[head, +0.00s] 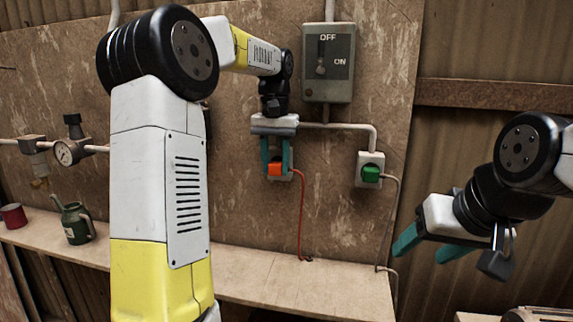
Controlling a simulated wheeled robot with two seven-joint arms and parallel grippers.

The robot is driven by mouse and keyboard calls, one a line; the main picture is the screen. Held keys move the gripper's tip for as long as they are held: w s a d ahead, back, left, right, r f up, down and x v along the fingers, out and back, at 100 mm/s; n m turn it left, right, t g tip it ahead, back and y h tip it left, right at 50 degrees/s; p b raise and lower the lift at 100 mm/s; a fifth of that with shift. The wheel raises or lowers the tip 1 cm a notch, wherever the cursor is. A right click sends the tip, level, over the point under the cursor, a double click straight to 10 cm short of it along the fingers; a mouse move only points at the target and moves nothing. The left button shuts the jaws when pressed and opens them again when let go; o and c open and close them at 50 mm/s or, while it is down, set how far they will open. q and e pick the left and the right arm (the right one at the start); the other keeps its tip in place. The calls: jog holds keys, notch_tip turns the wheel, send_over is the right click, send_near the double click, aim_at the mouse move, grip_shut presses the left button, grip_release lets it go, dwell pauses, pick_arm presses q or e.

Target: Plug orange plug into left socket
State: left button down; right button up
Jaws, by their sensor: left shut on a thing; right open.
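The orange plug (274,170) is between the teal fingers of my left gripper (274,168), which is shut on it. The plug is at the left socket (287,175) on the wall, and the gripper covers most of that socket. I cannot tell how deep the plug sits. A red cord (302,215) hangs from the plug to the bench. My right gripper (420,246) is open and empty at the right, away from the wall sockets.
A green plug (371,173) is in the right socket (365,158). A grey OFF/ON switch box (328,62) hangs above. The bench (330,287) below holds a green watering can (76,223) and a red cup (13,216) at the left. A gauge (66,152) is on a wall pipe.

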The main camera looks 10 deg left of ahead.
pick_arm(q)
jog(key=shift+w, duration=0.4)
dwell(0.5)
jog(key=c, duration=0.9)
grip_release()
jog(key=shift+o, duration=0.2)
